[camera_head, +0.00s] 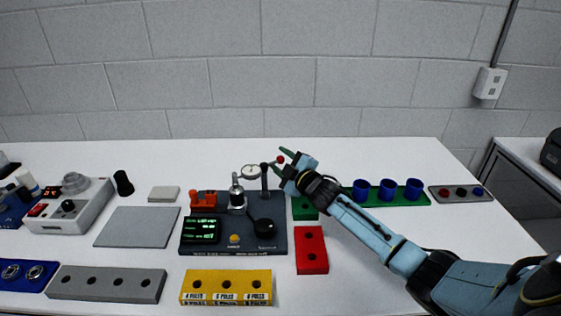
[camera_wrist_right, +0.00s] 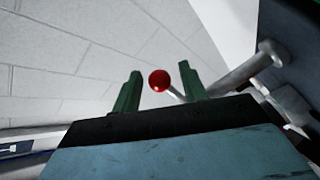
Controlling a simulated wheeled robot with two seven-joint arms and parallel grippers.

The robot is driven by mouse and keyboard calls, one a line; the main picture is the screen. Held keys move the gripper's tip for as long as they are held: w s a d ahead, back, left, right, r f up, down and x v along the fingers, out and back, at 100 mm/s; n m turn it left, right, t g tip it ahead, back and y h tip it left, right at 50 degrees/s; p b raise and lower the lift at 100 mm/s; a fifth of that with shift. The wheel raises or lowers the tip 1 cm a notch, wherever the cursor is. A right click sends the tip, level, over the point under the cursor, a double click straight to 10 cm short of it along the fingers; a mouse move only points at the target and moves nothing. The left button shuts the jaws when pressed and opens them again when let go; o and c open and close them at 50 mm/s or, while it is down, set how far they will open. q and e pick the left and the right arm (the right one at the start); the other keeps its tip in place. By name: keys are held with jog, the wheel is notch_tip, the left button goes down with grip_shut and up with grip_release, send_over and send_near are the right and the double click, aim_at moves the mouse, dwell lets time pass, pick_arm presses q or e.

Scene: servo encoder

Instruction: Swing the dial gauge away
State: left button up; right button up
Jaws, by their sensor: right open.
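The dial gauge (camera_head: 250,172) sits on a jointed arm on a dark post (camera_head: 264,180) at the back of the dark test fixture (camera_head: 270,243). The gauge is close above a silver cylindrical part (camera_head: 237,194). A red ball knob (camera_head: 280,159) ends the gauge arm's lever on the right. My right gripper (camera_head: 283,157) is at the knob, with its green fingers open. In the right wrist view the red knob (camera_wrist_right: 159,80) lies between the two spread fingers (camera_wrist_right: 160,88), with a visible gap on each side. My left gripper is not in view.
A red block (camera_head: 311,250) and a green block (camera_head: 304,209) lie right of the fixture. A green rack with blue cups (camera_head: 388,189) stands behind my right arm. A yellow block (camera_head: 226,286) lies in front, and a grey plate (camera_head: 138,227) lies left.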

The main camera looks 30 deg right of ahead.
jog(key=shift+w, duration=0.35)
grip_shut()
